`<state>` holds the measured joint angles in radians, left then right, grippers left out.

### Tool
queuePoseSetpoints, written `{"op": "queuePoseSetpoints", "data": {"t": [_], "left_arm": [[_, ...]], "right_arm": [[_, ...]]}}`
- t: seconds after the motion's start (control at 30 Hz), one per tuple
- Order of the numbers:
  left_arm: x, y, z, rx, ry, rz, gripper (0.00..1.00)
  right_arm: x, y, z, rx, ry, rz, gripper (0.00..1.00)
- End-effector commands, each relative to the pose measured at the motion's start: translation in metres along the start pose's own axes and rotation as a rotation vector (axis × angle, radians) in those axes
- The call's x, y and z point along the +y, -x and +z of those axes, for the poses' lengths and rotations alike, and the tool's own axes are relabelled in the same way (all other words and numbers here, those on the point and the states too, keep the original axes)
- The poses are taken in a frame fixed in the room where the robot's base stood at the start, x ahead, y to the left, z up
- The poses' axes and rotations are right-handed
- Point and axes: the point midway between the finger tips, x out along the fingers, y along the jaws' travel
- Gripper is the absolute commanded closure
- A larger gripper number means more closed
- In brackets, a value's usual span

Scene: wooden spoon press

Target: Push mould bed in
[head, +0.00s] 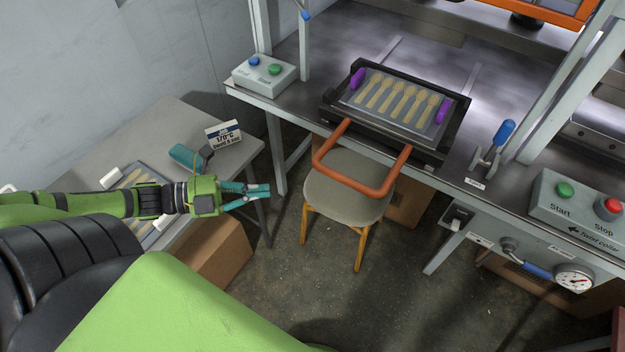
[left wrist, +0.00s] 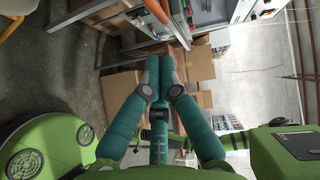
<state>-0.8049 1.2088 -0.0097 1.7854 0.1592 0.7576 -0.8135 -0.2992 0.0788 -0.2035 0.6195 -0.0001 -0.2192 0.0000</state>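The mould bed (head: 462,122) is a dark tray on the press table, holding a plate with several wooden spoons and a purple grip at each end. Its orange U-shaped handle (head: 362,184) sticks out past the table's front edge, over a stool. My left gripper (head: 268,190) is left of the handle and well apart from it, over the floor gap beside the side table. Its teal fingers (left wrist: 160,65) lie together at the tips with nothing seen between them. My right gripper is in neither view.
A stool (head: 345,205) stands under the handle. A grey side table (head: 172,118) with a sign and a spoon tray is at left. A blue-tipped lever (head: 503,132), a start/stop box (head: 575,205) and a gauge (head: 574,278) are right. A two-button box (head: 264,75) is left of the bed.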

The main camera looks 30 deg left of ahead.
Motion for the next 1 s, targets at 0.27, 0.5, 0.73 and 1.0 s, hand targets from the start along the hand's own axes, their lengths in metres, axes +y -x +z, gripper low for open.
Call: {"op": "queuePoseSetpoints", "data": {"t": [0.27, 0.5, 0.73, 1.0], "left_arm": [[0.001, -0.043, 0.001, 0.002, -0.004, -0.005, 1.0], [0.0, -0.075, 0.001, -0.001, -0.003, -0.004, 1.0], [-0.001, -0.099, 0.01, -0.002, -0.003, -0.003, 1.0], [0.0, -0.113, 0.025, -0.002, -0.001, -0.001, 1.0]], "right_arm": [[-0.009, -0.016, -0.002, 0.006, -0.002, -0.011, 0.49], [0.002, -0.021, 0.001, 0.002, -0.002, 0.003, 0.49], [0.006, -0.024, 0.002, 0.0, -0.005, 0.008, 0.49], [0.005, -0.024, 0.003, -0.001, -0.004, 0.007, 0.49]]}}
